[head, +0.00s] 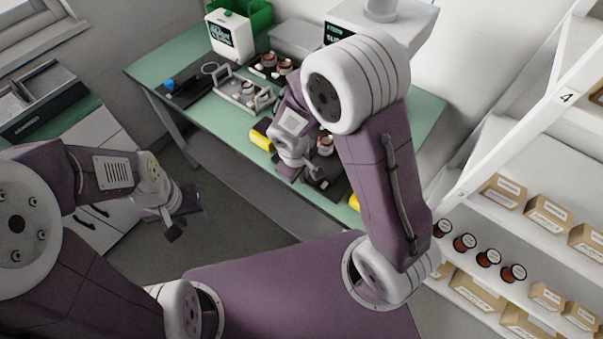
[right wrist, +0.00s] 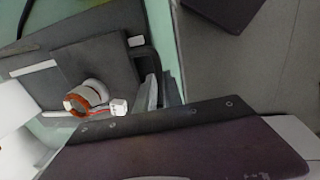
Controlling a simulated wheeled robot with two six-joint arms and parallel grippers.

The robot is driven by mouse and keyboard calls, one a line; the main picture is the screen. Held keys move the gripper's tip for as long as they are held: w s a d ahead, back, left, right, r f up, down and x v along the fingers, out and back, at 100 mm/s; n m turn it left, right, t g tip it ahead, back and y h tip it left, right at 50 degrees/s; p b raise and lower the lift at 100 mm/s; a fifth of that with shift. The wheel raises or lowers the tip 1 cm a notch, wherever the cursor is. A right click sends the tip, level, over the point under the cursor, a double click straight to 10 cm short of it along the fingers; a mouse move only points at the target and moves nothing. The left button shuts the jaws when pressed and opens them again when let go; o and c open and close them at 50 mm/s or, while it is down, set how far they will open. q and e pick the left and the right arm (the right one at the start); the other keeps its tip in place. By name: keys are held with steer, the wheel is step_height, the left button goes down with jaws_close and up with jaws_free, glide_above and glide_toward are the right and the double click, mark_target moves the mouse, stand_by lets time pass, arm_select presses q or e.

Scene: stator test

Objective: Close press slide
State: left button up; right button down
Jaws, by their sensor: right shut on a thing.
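The press (head: 400,18) is a white machine with a dark screen at the back right of the green bench, partly hidden by my right arm. Its slide, a dark grey plate, shows in the right wrist view (right wrist: 95,60). A stator (right wrist: 88,97) with a white body, orange ring and a small white connector sits on it. The stator also shows in the head view (head: 325,146). My right gripper (right wrist: 160,95) is shut at the plate's edge by a dark handle; the exact contact is mostly hidden. My left gripper (head: 175,232) hangs over the floor, away from the bench; its jaws are unclear.
On the green bench (head: 225,130) stand a white tester (head: 230,35), a green bin (head: 255,14) and a grey tray (head: 240,92) with parts. A yellow part (head: 262,138) lies near the front edge. White shelves (head: 480,150) with boxes stand at right.

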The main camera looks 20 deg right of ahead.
steer(key=shift+w, duration=0.15)
stand_by(0.5)
steer(key=shift+w+d+r+p, duration=0.15)
steer(key=shift+w+d+p, duration=0.15)
steer(key=shift+d, duration=0.1)
steer(key=w+d+p, duration=0.2)
steer(key=w+d, duration=0.1)
steer(key=d, duration=0.1)
steer(key=w+d+p, duration=0.3)
steer(key=w+d, duration=0.1)
steer(key=d, duration=0.1)
steer(key=w+d+p, duration=0.2)
steer(key=w+d, duration=0.1)
steer(key=d, duration=0.1)
steer(key=shift+w+d+p, duration=0.3)
steer(key=shift+w+d, duration=0.1)
steer(key=shift+w, duration=0.15)
steer(key=c, duration=1.7)
jaws_free()
steer(key=shift+o, duration=1.1)
steer(key=shift+d, duration=0.15)
